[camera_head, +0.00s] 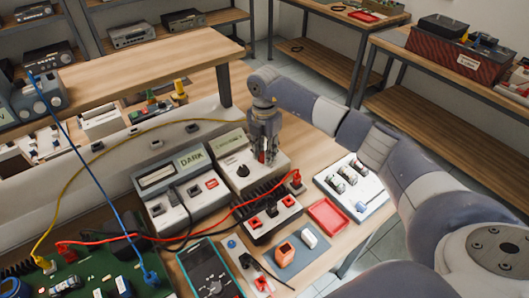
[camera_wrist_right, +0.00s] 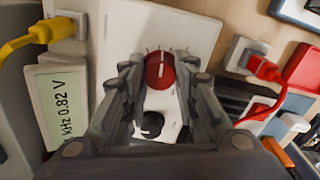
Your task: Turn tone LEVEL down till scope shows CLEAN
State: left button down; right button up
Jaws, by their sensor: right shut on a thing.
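The tone box (camera_head: 272,178) is a pale unit with a small display strip (camera_head: 231,140). A black knob (camera_wrist_right: 152,125) sits nearer the palm. My left gripper is out of view.
A red plug (camera_wrist_right: 263,68) and a yellow plug (camera_wrist_right: 40,35) flank the box. Red, yellow and blue leads cross the bench. A red tray (camera_head: 328,216) lies at right.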

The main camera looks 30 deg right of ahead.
jog(key=n+b, duration=0.1)
jog(key=n, duration=0.3)
jog(key=shift+f+n+b, duration=0.1)
jog(key=shift+n+b, duration=0.2)
jog(key=n+b, duration=0.1)
jog(key=n, duration=0.3)
jog(key=shift+n+b, duration=0.3)
jog(key=shift+b, duration=0.05)
jog(key=n+b, duration=0.1)
jog(key=n, duration=0.3)
jog(key=shift+n+b, duration=0.7)
jog(key=shift+n, duration=1.1)
jog(key=o, duration=1.1)
jog(key=shift+r, duration=0.25)
